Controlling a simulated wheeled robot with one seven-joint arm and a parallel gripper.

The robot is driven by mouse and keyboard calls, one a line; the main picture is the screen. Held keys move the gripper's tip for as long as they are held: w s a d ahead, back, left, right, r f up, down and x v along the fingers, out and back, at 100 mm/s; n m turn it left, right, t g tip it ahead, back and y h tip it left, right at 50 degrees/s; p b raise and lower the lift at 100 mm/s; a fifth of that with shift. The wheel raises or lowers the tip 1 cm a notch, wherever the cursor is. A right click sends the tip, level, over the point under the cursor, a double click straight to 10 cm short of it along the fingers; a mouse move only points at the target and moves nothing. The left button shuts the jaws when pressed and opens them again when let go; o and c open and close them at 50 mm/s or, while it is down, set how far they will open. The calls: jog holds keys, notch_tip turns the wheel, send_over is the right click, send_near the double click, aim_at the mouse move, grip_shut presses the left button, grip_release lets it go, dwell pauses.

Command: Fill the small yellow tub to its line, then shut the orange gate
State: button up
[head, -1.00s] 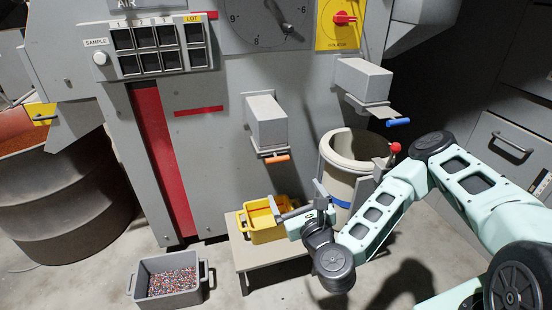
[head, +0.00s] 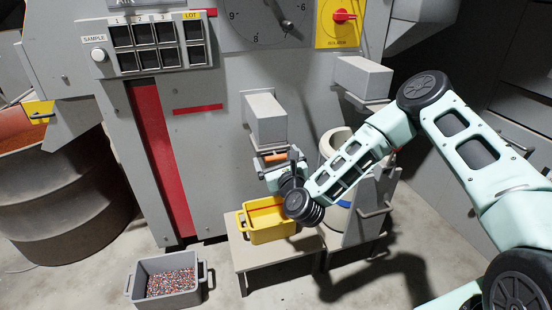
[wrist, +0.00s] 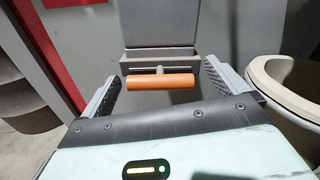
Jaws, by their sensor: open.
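The small yellow tub (head: 266,230) stands on a low bench below the chute with the orange gate. A red line shows on its inner wall; the visible inside looks yellow, and I cannot make out any fill. The orange gate handle (head: 273,157) is a short bar at the chute mouth; it also shows in the wrist view (wrist: 160,82). My gripper (head: 277,161) is open at the orange handle, with one finger on each side of it in the wrist view (wrist: 161,78). I cannot tell if the fingers touch it. The gate plate is mostly hidden.
The low bench (head: 245,256) bears the tub. A grey bin (head: 168,298) with mixed granules sits on the floor at left. A pale round barrel (head: 333,145) stands right of the bench, partly behind my arm. A second chute (head: 362,78) is above it.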

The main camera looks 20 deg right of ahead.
jog(key=shift+w, duration=0.65)
jog(key=c, duration=1.4)
jog(key=shift+o, duration=0.2)
jog(key=shift+s, duration=0.7)
jog(key=o, duration=1.4)
jog(key=shift+c, duration=0.2)
jog(key=s+p, duration=0.2)
jog(key=s, duration=1.5)
jog(key=shift+s, duration=0.15)
